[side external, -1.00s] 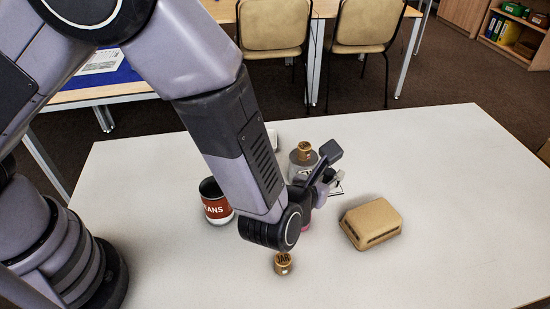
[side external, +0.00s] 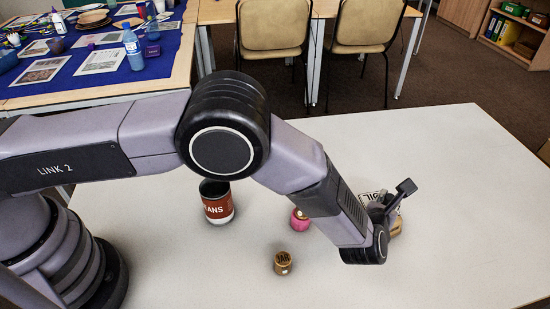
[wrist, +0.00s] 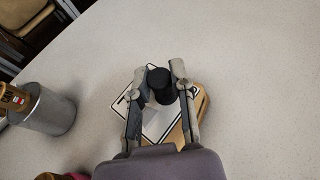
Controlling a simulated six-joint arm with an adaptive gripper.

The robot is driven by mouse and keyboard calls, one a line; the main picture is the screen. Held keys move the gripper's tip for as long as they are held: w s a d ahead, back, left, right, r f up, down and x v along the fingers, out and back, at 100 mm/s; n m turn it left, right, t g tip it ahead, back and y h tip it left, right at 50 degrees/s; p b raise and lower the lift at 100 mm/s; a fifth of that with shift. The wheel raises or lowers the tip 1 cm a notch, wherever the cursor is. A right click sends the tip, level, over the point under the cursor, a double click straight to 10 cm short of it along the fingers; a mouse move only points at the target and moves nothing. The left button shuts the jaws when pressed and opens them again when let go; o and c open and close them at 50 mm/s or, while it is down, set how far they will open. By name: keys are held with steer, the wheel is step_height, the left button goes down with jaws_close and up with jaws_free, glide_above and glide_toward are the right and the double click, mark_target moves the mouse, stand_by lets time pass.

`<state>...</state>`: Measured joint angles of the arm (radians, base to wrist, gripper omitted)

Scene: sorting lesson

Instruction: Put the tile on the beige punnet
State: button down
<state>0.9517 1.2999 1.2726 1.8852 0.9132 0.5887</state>
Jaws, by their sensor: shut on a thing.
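The tile (wrist: 158,122) is a white plate with a black border and a black knob (wrist: 160,88). Part of its lettering shows beside my arm in the side view (side external: 367,198). My gripper (wrist: 160,77) is shut on the tile's knob, one finger on each side. The beige punnet (wrist: 204,102) lies under the tile, which covers much of it in the wrist view. In the side view a small part of the punnet (side external: 396,229) shows beside my gripper. I cannot tell whether the tile touches the punnet.
A red-labelled dark can (side external: 217,208) stands left of my arm. A pink object with a wooden top (side external: 299,220) and a small wooden jar (side external: 283,263) stand nearer my forearm. A grey cylinder (wrist: 47,108) is at the wrist view's left. The table's right side is clear.

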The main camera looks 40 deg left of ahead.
steer(key=shift+f, duration=1.55)
steer(key=c, duration=1)
jaws_free()
steer(key=shift+f, duration=0.1)
